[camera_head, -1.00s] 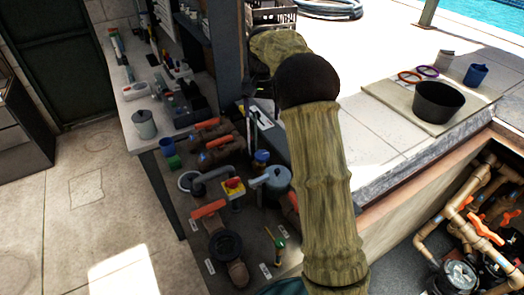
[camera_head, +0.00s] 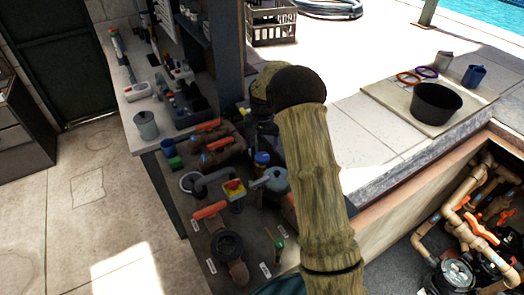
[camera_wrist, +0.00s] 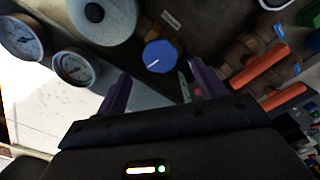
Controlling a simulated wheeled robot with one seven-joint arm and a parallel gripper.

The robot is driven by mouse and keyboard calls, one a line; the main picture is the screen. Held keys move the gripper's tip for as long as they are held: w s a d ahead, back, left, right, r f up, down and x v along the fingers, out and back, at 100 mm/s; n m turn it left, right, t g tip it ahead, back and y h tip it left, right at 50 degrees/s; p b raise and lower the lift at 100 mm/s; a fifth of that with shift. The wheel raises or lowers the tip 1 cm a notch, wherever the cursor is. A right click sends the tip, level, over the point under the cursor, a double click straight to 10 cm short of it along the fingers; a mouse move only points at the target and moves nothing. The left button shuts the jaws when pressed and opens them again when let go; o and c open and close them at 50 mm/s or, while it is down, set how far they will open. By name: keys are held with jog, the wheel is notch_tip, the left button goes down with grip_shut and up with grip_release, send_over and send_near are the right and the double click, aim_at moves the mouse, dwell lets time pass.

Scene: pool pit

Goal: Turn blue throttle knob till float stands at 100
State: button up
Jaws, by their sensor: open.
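The blue throttle knob (camera_wrist: 160,56) shows in the wrist view with a white pointer line on its face. It lies beyond and between my two dark purple fingers. My gripper (camera_wrist: 162,90) is open and empty, apart from the knob. A narrow clear strip (camera_wrist: 184,86), possibly the float tube, shows beside the right finger; I cannot read a float or scale on it. In the head view the blue knob (camera_head: 262,158) sits among the pipework, left of my arm. My gripper is mostly hidden behind my arm there.
Orange-handled valves (camera_wrist: 262,68) stand right of the knob in the wrist view. Round gauges (camera_wrist: 75,68) and a grey round body (camera_wrist: 103,18) are at left. In the head view a red-yellow switch (camera_head: 234,187) and a grey lidded pot (camera_head: 268,182) crowd the knob.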

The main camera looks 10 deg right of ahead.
aim_at(262, 156)
notch_tip(262, 156, down, 5)
jog(key=shift+f+p, duration=0.1)
jog(key=shift+p, duration=0.55)
jog(key=c, duration=1)
jog(key=shift+o, duration=0.2)
